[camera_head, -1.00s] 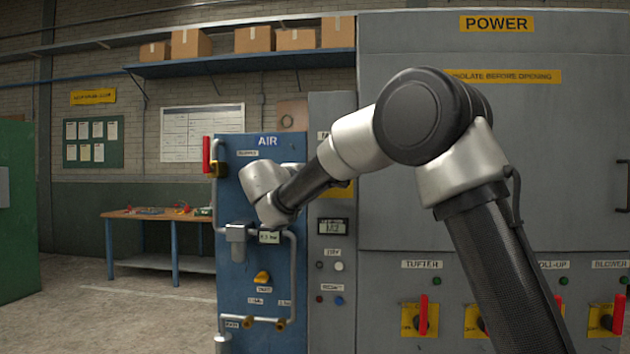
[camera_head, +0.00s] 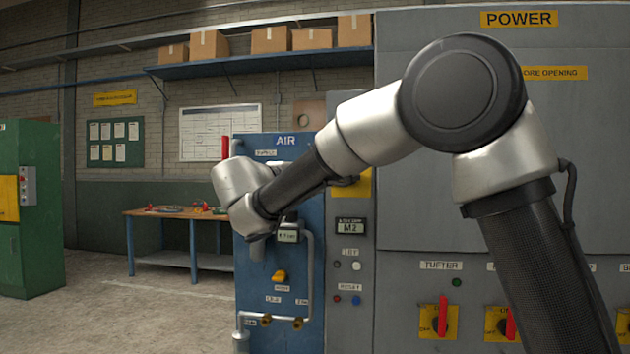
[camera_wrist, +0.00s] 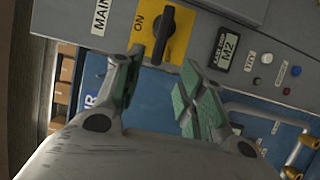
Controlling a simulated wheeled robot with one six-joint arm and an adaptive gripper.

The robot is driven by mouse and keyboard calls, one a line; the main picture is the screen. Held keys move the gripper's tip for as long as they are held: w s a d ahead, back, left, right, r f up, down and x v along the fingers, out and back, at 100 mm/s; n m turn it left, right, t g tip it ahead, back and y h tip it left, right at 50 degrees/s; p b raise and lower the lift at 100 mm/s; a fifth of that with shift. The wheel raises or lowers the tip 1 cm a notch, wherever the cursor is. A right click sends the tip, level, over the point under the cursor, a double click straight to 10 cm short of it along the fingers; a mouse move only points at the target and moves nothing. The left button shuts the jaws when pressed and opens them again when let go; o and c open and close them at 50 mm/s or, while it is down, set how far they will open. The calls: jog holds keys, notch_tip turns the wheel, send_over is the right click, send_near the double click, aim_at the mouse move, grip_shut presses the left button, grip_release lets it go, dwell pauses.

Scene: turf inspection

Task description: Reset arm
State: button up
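My arm reaches from the lower right to the left across the head view, with its silver wrist end (camera_head: 243,197) in front of the blue AIR panel (camera_head: 262,300). My gripper's fingers are hidden in the head view. In the wrist view my gripper (camera_wrist: 160,97) is open, with green pads apart and nothing between them. Beyond the fingers is a black rotary switch (camera_wrist: 164,34) on a yellow plate marked ON. A small M2 display (camera_wrist: 229,50) is to its right.
The grey POWER cabinet (camera_head: 400,200) stands behind my arm, with red-handled switches (camera_head: 442,316) low on it. A blue-framed workbench (camera_head: 175,213) is at the back left. A green cabinet (camera_head: 38,240) stands at far left. Floor between them is clear.

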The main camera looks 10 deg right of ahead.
dwell(0.3)
notch_tip(320, 180, down, 10)
jog(key=s+d+n+g+y, duration=0.1)
jog(key=d+n+g+y, duration=0.1)
jog(key=d+g, duration=0.1)
jog(key=s+d+f+m+g+y, duration=0.1)
jog(key=s+d+f+g+y, duration=0.1)
jog(key=s+d+f+g, duration=0.5)
jog(key=s+d+f+m+y, duration=0.2)
jog(key=s+d, duration=0.3)
jog(key=s, duration=0.4)
jog(key=s+d+f+m+y, duration=0.2)
jog(key=s+d+m, duration=0.3)
jog(key=s, duration=0.5)
jog(key=s+d+f+m+y, duration=0.2)
jog(key=s+d+m+y, duration=0.1)
jog(key=s+d, duration=0.4)
jog(key=s, duration=0.2)
jog(key=shift+s+f+m+t+y, duration=0.35)
jog(key=shift+m+t+y, duration=0.05)
